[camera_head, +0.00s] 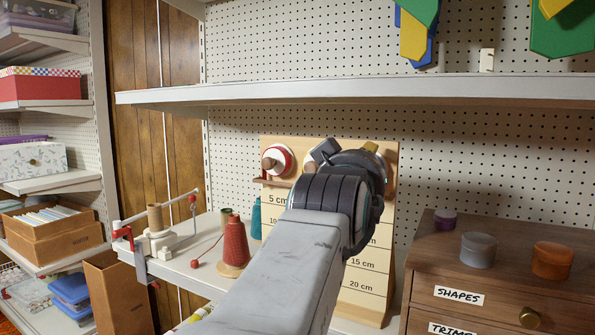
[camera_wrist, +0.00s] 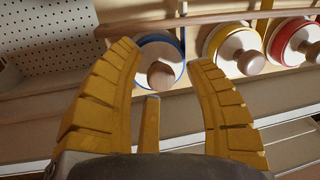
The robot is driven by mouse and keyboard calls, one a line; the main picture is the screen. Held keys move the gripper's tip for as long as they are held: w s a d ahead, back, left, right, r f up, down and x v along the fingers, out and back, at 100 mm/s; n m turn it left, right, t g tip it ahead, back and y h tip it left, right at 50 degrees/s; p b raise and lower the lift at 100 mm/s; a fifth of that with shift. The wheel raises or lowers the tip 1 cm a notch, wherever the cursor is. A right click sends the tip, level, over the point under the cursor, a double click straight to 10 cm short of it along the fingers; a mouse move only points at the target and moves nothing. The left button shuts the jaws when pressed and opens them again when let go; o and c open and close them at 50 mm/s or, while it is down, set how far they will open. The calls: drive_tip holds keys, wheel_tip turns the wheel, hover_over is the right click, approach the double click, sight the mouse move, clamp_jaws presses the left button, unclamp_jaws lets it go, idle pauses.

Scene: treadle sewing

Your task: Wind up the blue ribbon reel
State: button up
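The blue-rimmed reel (camera_wrist: 174,48) shows in the wrist view with a round wooden knob (camera_wrist: 160,75) on its face. My gripper (camera_wrist: 166,52) is open and empty, with one yellow finger on each side of the knob and reel. Whether the fingertips touch the reel, I cannot tell. A short narrow tan piece (camera_wrist: 151,125) shows between the fingers; I cannot tell what it belongs to. A bit of blue ribbon (camera_wrist: 183,8) runs from the reel. In the head view my arm hides the blue reel and most of the gripper.
The yellow reel (camera_wrist: 222,32) and red reel (camera_wrist: 285,36) sit beside the blue one; the red reel also shows in the head view (camera_head: 288,153). The measuring board (camera_head: 365,288) stands behind my arm. A red thread cone (camera_head: 235,243) is left, drawers (camera_head: 480,315) right, a shelf (camera_head: 400,90) above.

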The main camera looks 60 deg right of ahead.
drive_tip(key=shift+f, duration=0.1)
drive_tip(key=s+a, duration=0.2)
drive_tip(key=a, duration=0.9)
drive_tip(key=shift+a+r, duration=0.3)
drive_tip(key=shift+a, duration=0.1)
idle(0.3)
